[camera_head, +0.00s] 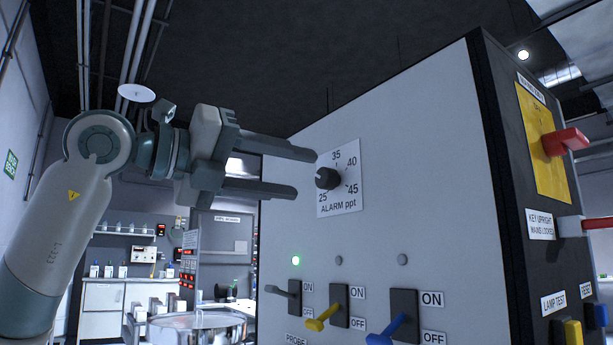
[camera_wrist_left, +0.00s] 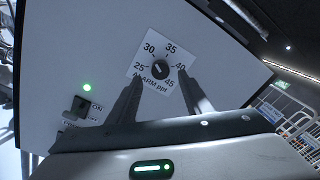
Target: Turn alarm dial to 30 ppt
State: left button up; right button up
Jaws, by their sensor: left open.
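The alarm dial (camera_head: 327,179) is a dark round knob on a white scale plate (camera_head: 340,204) marked ALARM ppt, on the grey panel front. The dial also shows in the left wrist view (camera_wrist_left: 160,71), where 25, 30, 35, 40 and 45 are readable around it. A small pale mark on the knob seems to point left or upper left; its exact value I cannot tell. My left gripper (camera_head: 305,174) is open and empty, its fingertips just short of the dial. In the left wrist view its fingers (camera_wrist_left: 161,77) appear on either side of the knob. My right gripper is not in view.
Below the dial are a grey switch (camera_head: 283,293), a yellow switch (camera_head: 322,318) and a blue switch (camera_head: 388,330). A green lamp (camera_head: 296,261) is lit above the grey one. A red handle (camera_head: 566,141) juts from the panel's right side. A lab bench (camera_head: 128,281) stands behind at left.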

pick_arm(q)
jog(key=v, duration=1.2)
jog(key=shift+s+a, duration=0.15)
jog(key=shift+a, duration=0.05)
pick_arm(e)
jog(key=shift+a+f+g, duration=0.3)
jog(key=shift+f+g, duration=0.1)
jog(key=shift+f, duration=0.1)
pick_arm(q)
jog(key=shift+f, duration=0.1)
